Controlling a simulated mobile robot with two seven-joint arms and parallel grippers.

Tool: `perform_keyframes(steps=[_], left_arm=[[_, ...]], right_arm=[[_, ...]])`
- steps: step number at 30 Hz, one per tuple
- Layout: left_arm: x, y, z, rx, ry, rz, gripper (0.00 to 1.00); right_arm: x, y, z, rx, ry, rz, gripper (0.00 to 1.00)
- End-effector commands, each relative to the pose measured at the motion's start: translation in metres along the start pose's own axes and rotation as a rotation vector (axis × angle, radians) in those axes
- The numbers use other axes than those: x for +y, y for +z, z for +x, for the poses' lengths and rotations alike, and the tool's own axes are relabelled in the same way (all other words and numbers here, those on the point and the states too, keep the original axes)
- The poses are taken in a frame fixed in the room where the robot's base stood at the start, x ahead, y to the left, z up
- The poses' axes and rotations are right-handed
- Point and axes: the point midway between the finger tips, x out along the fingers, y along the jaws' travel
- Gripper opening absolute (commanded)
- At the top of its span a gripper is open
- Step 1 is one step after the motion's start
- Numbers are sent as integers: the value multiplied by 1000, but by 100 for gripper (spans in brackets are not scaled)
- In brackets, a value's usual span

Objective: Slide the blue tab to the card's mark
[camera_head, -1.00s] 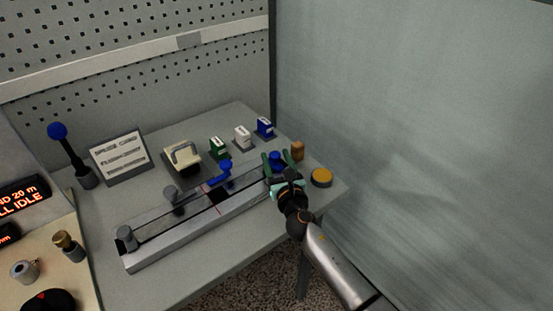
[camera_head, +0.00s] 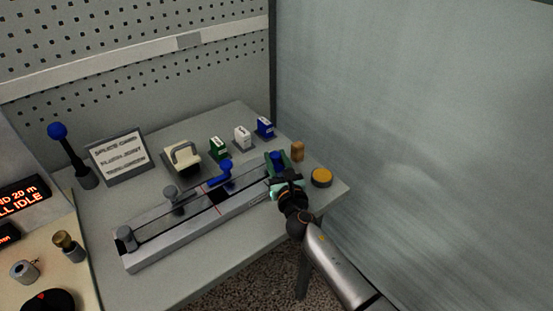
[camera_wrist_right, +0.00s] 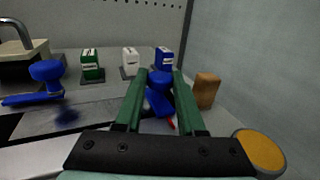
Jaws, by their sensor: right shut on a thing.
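A blue knobbed tab (camera_head: 277,157) stands at the right end of the long grey rail fixture (camera_head: 160,254). In the right wrist view the tab (camera_wrist_right: 159,92) is between the two green fingers, with a thin red line beside its base. My right gripper (camera_head: 279,167) reaches in from the lower right and is shut on this tab. The card (camera_head: 117,157) stands tilted at the back left; its heading seems to read "SPLICE CARD" above "FLUSH JOINT". My left gripper is out of view.
A blue lever (camera_head: 221,173) sits mid-rail near a red line. A brown block (camera_head: 298,151) and yellow button (camera_head: 321,177) are close right of my gripper.

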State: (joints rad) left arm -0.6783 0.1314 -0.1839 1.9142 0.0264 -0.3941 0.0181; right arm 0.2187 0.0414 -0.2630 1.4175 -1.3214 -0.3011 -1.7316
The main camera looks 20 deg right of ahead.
Motion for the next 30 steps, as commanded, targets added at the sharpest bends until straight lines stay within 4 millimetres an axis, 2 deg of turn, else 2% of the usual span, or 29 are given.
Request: perform_keyframes(steps=[17,20,26,30], left_arm=[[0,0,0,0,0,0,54],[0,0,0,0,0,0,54],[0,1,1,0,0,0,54],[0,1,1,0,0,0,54]], right_arm=[[1,-1,-1,1,-1,0,0],[10,-2,-4,3,1,1,0],[39,-1,-16,2,1,2,0],[42,-1,-18,1,-1,0,0]])
